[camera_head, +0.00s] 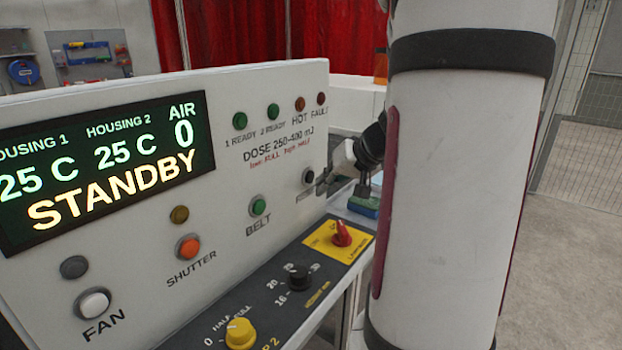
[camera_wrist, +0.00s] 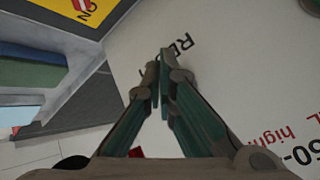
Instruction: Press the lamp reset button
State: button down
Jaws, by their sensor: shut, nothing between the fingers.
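A small black button (camera_head: 308,176) sits at the right end of the white control panel, just left of my fingertips in the head view. I take it to be the lamp reset button; its label is mostly covered by my gripper there. My gripper (camera_head: 322,186) is shut and empty, its tips close to the panel beside the button. Contact cannot be told. The button itself is not clearly visible in that view.
The display (camera_head: 100,165) reads STANDBY. The green BELT button (camera_head: 258,206), orange SHUTTER button (camera_head: 188,247) and white FAN button (camera_head: 94,304) lie to the left. Below are a red rotary switch (camera_head: 341,234) on yellow, a black knob (camera_head: 298,277) and a yellow knob (camera_head: 240,333).

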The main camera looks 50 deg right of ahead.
jog(key=s, duration=0.5)
jog(key=shift+d+b, duration=0.2)
jog(key=shift+b, duration=0.1)
dwell(0.8)
jog(key=w+a+r+n+g+y, duration=0.1)
jog(key=a+n, duration=0.1)
jog(key=a, duration=0.7)
jog(key=w+a+r+n+g+y, duration=0.1)
jog(key=w+a+r+n+y, duration=0.1)
jog(key=a, duration=0.8)
jog(key=s+a+n+g+h, duration=0.1)
jog(key=s+a+n+h, duration=0.1)
jog(key=s+a, duration=0.8)
jog(key=a+n, duration=0.1)
jog(key=a, duration=0.3)
jog(key=shift+s+r+n+g+h, duration=0.2)
jog(key=shift+n+g+h, duration=0.1)
jog(key=shift+g+h, duration=0.1)
